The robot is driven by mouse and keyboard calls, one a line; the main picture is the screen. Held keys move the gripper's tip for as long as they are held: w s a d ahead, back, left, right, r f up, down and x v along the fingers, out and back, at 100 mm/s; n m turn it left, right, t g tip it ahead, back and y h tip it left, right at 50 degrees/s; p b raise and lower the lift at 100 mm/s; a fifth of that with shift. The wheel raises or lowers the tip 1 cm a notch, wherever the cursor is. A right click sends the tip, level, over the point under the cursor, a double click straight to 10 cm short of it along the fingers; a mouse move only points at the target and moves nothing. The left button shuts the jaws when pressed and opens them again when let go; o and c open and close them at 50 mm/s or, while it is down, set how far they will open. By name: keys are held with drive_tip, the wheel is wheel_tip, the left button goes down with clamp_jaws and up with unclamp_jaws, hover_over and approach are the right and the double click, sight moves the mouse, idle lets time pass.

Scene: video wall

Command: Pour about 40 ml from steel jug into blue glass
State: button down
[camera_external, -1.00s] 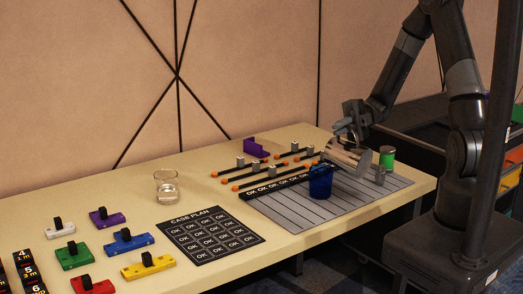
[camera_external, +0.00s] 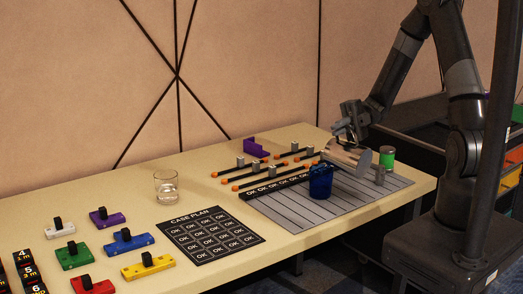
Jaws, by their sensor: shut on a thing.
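The steel jug (camera_external: 347,157) is held by my gripper (camera_external: 347,136) above the right part of the table, tipped almost onto its side. The blue glass (camera_external: 320,181) stands upright on the grey striped mat, just left of and below the jug. My gripper is shut on the jug. I cannot make out a stream of liquid or the level inside the blue glass.
A clear glass (camera_external: 166,187) with some liquid stands left of centre. A green can (camera_external: 387,158) and a small grey weight (camera_external: 380,175) are close right of the jug. Orange-tipped sliders (camera_external: 247,175) lie behind the mat (camera_external: 290,213). A black card (camera_external: 208,234) lies in front.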

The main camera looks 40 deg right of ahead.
sight(359, 153)
idle(0.3)
drive_tip(key=s+n, duration=0.1)
drive_tip(key=n, duration=0.1)
drive_tip(key=s, duration=0.1)
drive_tip(key=shift+s+d+f+n, duration=0.15)
drive_tip(key=shift+s+d+n, duration=0.1)
drive_tip(key=shift+s+n, duration=0.15)
drive_tip(key=shift+s+d+r+n, duration=0.1)
drive_tip(key=shift+s+n, duration=0.3)
drive_tip(key=shift+n, duration=0.2)
drive_tip(key=shift+s+d+r+n, duration=0.1)
drive_tip(key=shift+s+n, duration=0.25)
drive_tip(key=shift+n, duration=0.25)
drive_tip(key=shift+a, duration=0.1)
drive_tip(key=shift+s, duration=0.15)
drive_tip(key=shift+s+f+n+t+b, duration=0.1)
drive_tip(key=shift+s+n+t+b, duration=0.35)
drive_tip(key=shift+n, duration=0.75)
drive_tip(key=shift+s+d+f+n, duration=0.3)
drive_tip(key=shift+s+f+n, duration=0.45)
drive_tip(key=shift+n, duration=0.15)
drive_tip(key=s+f+n+b, duration=0.1)
drive_tip(key=s+f+n, duration=0.1)
drive_tip(key=f, duration=0.3)
drive_tip(key=s+d+f+n, duration=0.1)
drive_tip(key=s+f+n, duration=0.2)
drive_tip(key=f+n, duration=0.2)
drive_tip(key=shift+d+f+b, duration=0.25)
drive_tip(key=shift+f+b, duration=0.1)
drive_tip(key=shift+f, duration=0.4)
